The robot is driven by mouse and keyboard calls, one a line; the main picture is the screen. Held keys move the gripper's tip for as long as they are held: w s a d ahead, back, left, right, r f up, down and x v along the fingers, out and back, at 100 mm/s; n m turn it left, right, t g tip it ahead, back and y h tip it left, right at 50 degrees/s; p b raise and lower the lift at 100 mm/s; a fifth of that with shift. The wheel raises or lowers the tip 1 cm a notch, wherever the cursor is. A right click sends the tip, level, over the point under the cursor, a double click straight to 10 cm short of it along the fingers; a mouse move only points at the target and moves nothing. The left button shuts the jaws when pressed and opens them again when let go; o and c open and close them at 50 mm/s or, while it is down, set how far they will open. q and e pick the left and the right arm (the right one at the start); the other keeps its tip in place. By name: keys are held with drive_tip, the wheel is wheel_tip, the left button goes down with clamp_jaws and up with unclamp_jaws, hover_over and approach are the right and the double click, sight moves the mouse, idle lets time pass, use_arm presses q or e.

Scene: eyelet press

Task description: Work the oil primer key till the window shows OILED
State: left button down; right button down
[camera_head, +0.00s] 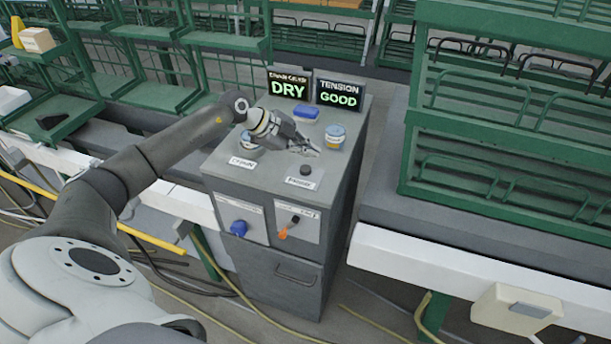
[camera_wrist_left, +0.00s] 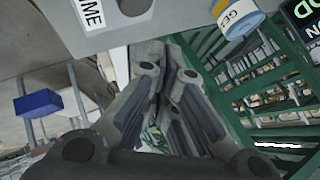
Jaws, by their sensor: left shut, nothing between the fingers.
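The window (camera_head: 289,87) at the back of the grey cabinet reads DRY in green. A small round black key (camera_head: 305,171) sits on the cabinet top, just behind a white label (camera_head: 300,183) that seems to read PRIMER. In the left wrist view, a black key (camera_wrist_left: 135,5) shows at the top edge beside a label (camera_wrist_left: 88,12) ending in IME. My left gripper (camera_head: 314,151) is shut and empty over the cabinet top, a little behind the key and apart from it. Its shut fingers fill the middle of the left wrist view (camera_wrist_left: 180,75). My right gripper is not in view.
A second display (camera_head: 339,95) reads TENSION GOOD. A blue block (camera_head: 306,112) lies behind.

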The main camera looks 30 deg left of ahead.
sight(307, 171)
use_arm(q)
drive_tip(key=shift+f, duration=1.4)
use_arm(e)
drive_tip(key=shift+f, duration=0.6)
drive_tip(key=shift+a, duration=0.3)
use_arm(q)
drive_tip(key=shift+f, duration=0.1)
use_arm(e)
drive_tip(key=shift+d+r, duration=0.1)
use_arm(q)
drive_tip(key=shift+f, duration=0.3)
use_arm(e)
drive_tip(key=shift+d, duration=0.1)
